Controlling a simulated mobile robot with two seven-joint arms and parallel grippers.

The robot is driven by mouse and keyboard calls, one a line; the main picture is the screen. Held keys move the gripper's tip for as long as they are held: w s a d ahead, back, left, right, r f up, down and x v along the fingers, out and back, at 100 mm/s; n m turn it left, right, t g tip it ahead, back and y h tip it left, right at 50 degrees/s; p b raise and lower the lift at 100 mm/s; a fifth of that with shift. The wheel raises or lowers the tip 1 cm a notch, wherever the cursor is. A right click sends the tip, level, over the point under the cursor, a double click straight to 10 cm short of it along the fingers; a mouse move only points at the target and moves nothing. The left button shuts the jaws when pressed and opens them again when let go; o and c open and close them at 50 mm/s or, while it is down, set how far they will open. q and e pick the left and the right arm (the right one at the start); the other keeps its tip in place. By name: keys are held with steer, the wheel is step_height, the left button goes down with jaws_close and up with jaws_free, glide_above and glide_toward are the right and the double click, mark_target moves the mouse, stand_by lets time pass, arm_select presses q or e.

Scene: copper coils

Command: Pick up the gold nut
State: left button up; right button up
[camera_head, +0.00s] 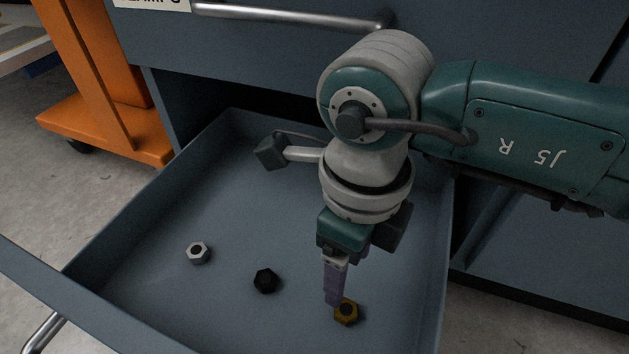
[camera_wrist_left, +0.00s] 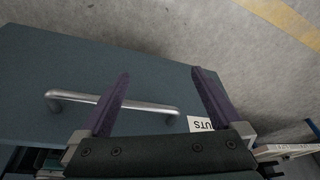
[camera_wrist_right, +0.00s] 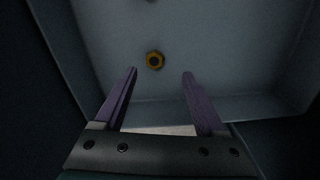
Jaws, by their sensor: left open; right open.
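The gold nut (camera_head: 346,311) lies flat on the floor of the open drawer (camera_head: 118,276), toward its front right. My right gripper (camera_head: 331,303) points down into the drawer just beside the gold nut, its fingertips overlapping the nut's left edge in the head view. In the right wrist view the gold nut (camera_wrist_right: 155,61) is beyond the open, empty fingers (camera_wrist_right: 160,72), a little left of midway between them. My left gripper (camera_wrist_left: 160,72) is open and empty outside the drawer front; it does not show in the head view.
A silver nut (camera_head: 198,253) and a black nut (camera_head: 265,281) lie left of the gold nut. Drawer walls surround them. A drawer handle (camera_wrist_left: 110,102) and a label (camera_wrist_left: 200,124) show in the left wrist view. An orange cart (camera_head: 115,120) stands at left.

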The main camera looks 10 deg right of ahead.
mark_target(343, 307)
step_height(343, 307, down, 4)
steer(key=shift+s+r+b, duration=0.1)
steer(key=shift+r+b, duration=0.05)
steer(key=shift+b, duration=0.95)
steer(key=f+b, duration=0.3)
steer(key=s+f+b, duration=0.1)
steer(key=f+b, duration=0.1)
steer(key=shift+a, duration=0.15)
steer(key=shift+r, duration=0.1)
steer(key=shift+w, duration=0.1)
steer(key=shift+c, duration=0.5)
jaws_close()
